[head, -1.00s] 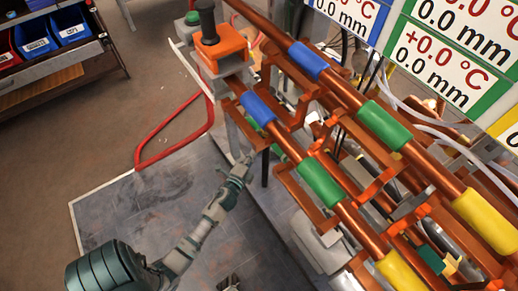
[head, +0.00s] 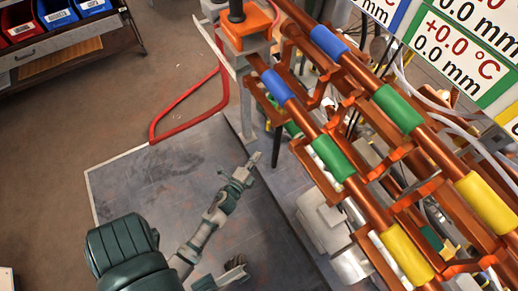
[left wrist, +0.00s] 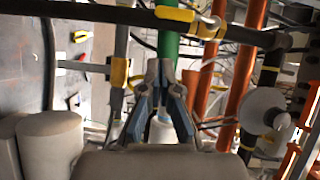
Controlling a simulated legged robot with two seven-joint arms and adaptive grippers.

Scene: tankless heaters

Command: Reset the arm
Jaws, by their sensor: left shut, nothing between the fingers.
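My left arm reaches up from the lower left in the head view. Its gripper (head: 254,160) is shut and empty, above the grey floor plate and to the left of the copper pipes. In the left wrist view the two fingers of my left gripper (left wrist: 162,68) meet at their tips, with a green pipe sleeve (left wrist: 167,45) beyond them. A small dark part (head: 236,264) at the bottom of the head view may be my right gripper; its fingers cannot be made out.
Copper pipes with blue (head: 278,87), green (head: 333,157) and yellow (head: 406,256) sleeves run diagonally at the right. A red bent tube (head: 185,96) stands behind the plate. A shelf with bins (head: 60,17) is at the upper left. The floor plate (head: 150,185) is clear at left.

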